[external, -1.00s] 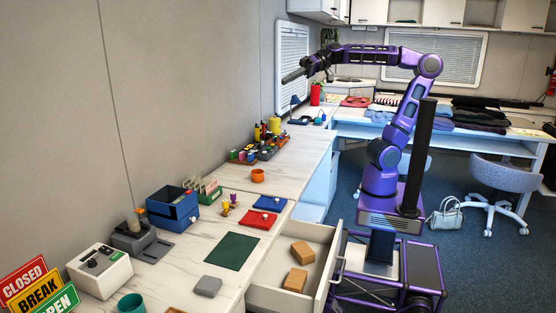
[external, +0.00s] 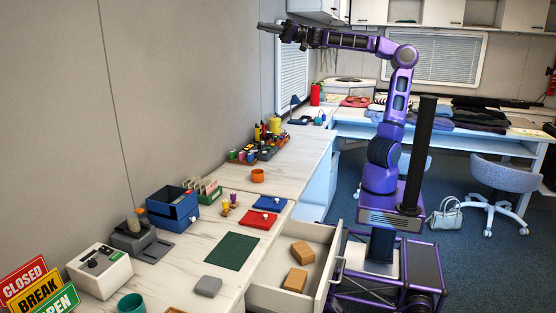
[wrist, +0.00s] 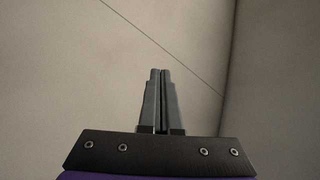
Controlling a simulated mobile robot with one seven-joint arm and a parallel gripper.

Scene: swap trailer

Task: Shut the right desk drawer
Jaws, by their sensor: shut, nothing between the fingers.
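A white desk drawer (external: 276,299) stands pulled out from the desk, in front of my base in the external view. Two tan blocks, one farther back (external: 302,252) and one nearer (external: 295,279), lie in it. A grey handle (external: 338,268) runs along its front, close to my base. My gripper (external: 262,26) is shut and empty, high above the desk near the wall and far from the drawer. In the wrist view its two fingers (wrist: 160,75) are together and point at the bare wall.
The desk top (external: 195,255) bears a green mat (external: 231,251), a grey block (external: 208,286), a blue box (external: 172,208) and red and blue trays. A blue-grey chair (external: 497,175) and a handbag (external: 445,215) are at the right. Carpet between is free.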

